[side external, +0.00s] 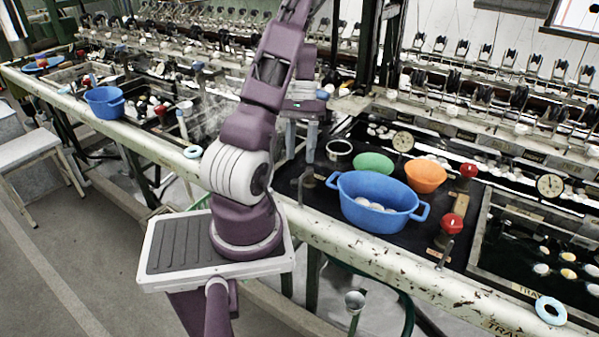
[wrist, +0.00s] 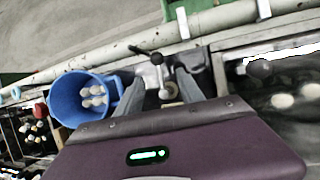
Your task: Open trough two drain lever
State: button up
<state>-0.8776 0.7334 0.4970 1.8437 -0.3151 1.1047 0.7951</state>
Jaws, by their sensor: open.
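A metal drain lever (side external: 302,184) stands at the front edge of the middle trough, just left of the blue basin. In the wrist view the lever (wrist: 157,60) shows dark ends and lies just ahead of and between the fingertips. My gripper (side external: 300,157) is above the lever, pointing down, with its fingers apart and nothing held between them. In the wrist view my gripper (wrist: 162,78) is open around the lever's area; whether a finger touches it I cannot tell. No trough number is readable here.
The blue basin (side external: 371,190) with pale cocoons stands close to the right of the lever. Green (side external: 374,163) and orange (side external: 426,176) bowls and a metal pot (side external: 339,151) sit behind. Red knobs (side external: 452,223) and another lever (side external: 445,254) are farther right.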

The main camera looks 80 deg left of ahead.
aim_at(302, 177)
jog(key=x, duration=0.6)
jog(key=shift+d+r, duration=0.1)
jog(key=shift+d, duration=0.05)
grip_shut()
jog(key=shift+w, duration=0.1)
dwell(1.0)
